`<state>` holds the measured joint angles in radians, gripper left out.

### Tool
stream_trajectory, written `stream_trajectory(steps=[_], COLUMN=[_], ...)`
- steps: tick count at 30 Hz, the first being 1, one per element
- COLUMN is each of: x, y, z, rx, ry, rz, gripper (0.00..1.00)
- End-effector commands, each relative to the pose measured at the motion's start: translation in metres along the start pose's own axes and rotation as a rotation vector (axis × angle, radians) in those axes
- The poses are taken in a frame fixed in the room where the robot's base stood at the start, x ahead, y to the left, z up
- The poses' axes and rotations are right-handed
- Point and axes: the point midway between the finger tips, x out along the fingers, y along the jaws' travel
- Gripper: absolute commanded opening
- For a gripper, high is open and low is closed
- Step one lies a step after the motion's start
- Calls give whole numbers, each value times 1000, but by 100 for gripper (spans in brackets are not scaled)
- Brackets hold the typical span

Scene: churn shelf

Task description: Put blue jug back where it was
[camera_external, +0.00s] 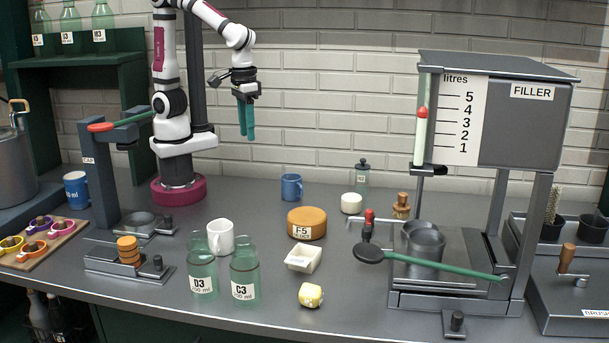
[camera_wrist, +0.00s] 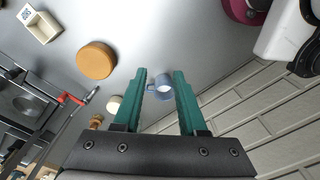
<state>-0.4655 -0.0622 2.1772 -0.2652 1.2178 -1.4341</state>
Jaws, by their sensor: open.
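A plain blue jug (camera_external: 291,187) with a side handle stands upright on the grey counter near the back wall. It also shows in the wrist view (camera_wrist: 162,90), beyond and between my two green fingers. A second blue vessel (camera_external: 76,190) with a white "ml" label stands at the far left by the post; which one is the task's jug is not certain. My gripper (camera_external: 247,137) is open and empty, fingers pointing down, in the air above and to the left of the plain jug. In the wrist view my gripper (camera_wrist: 160,73) shows its fingers spread apart.
A white mug (camera_external: 220,237) and two green bottles (camera_external: 202,278) stand front left. The filler (camera_external: 505,110) stands at right.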

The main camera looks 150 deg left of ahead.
Motion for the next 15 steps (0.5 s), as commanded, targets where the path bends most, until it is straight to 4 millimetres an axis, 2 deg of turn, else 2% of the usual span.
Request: stream_trajectory(steps=[1,3,6,9,10,12,15], x=[-8,-11,-9,-4,-3,-2,-2], y=[-15,-40,-72,-91,-94,-98,-98], z=[31,63,88,98,100,101,101], rx=[382,915,1511,1865,1924,2002,2015], ry=[21,45,67,77,78,79,77], rz=[-3,-23,-60,-90,-96,-104,-106], gripper=[41,41,41,41,41,41,41])
